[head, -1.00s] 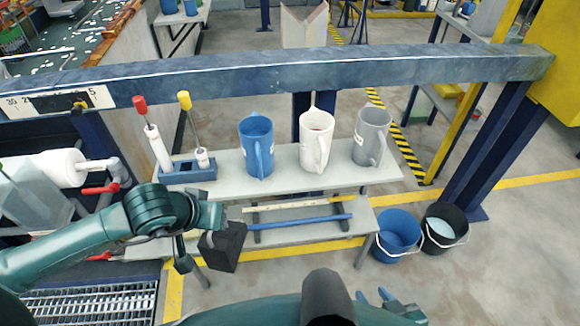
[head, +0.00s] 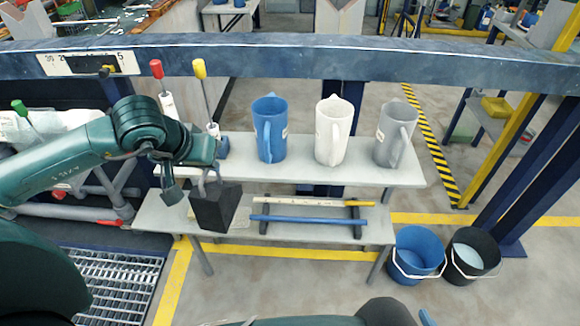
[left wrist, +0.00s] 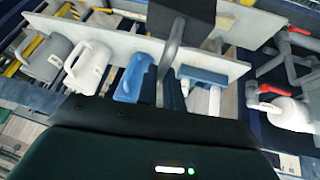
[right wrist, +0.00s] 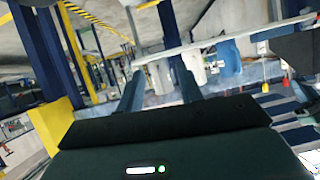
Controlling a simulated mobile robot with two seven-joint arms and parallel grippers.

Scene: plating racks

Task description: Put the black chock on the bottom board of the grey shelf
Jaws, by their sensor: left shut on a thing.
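The black chock (head: 212,209) hangs upright by its grey handle (left wrist: 170,62) from my left gripper (head: 194,178), which is shut on that handle. The chock also shows at the top of the left wrist view (left wrist: 180,14). The grey shelf has an upper board (head: 349,173) and a bottom board (head: 375,228). In the head view the chock overlaps the left part of the bottom board; I cannot tell whether it touches it. My right gripper (right wrist: 158,88) is open and empty; the head view shows only a bit of it at the bottom edge.
Blue (head: 270,128), white (head: 332,130) and grey (head: 393,134) jugs stand on the upper board. Blue (head: 418,254) and black (head: 471,254) buckets stand at right. A blue beam (head: 300,57) crosses behind.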

